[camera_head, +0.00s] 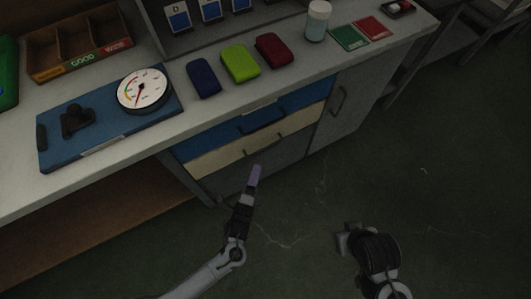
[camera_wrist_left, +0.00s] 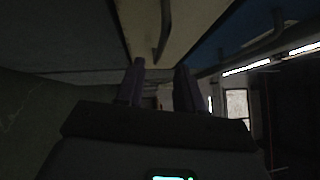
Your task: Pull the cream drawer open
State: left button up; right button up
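The cream drawer (camera_head: 212,158) is in the cabinet front under the bench, below a blue drawer. It looks closed, with a dark bar handle (camera_head: 265,148) on its front. My left gripper (camera_head: 257,170) is just in front of and below that handle, apart from it. In the left wrist view its two purple-grey fingers (camera_wrist_left: 160,75) stand apart with nothing between them. The cream front (camera_wrist_left: 140,22) and the handle (camera_wrist_left: 164,32) show ahead of them. My right gripper (camera_head: 345,238) hangs over the floor to the right; its finger opening is unclear.
The blue drawer (camera_head: 290,107) with its handle is directly above. A grey cabinet door (camera_head: 350,100) stands to the right. Pouches, a gauge (camera_head: 142,89) and a bottle (camera_head: 318,20) rest on the benchtop. The floor before the drawers is clear.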

pick_arm(q)
jog(key=b+x, duration=0.3)
jog(key=x, duration=0.5)
jog(key=shift+d, duration=0.35)
jog(key=shift+s+f, duration=0.1)
jog(key=shift+s, duration=0.1)
grip_shut()
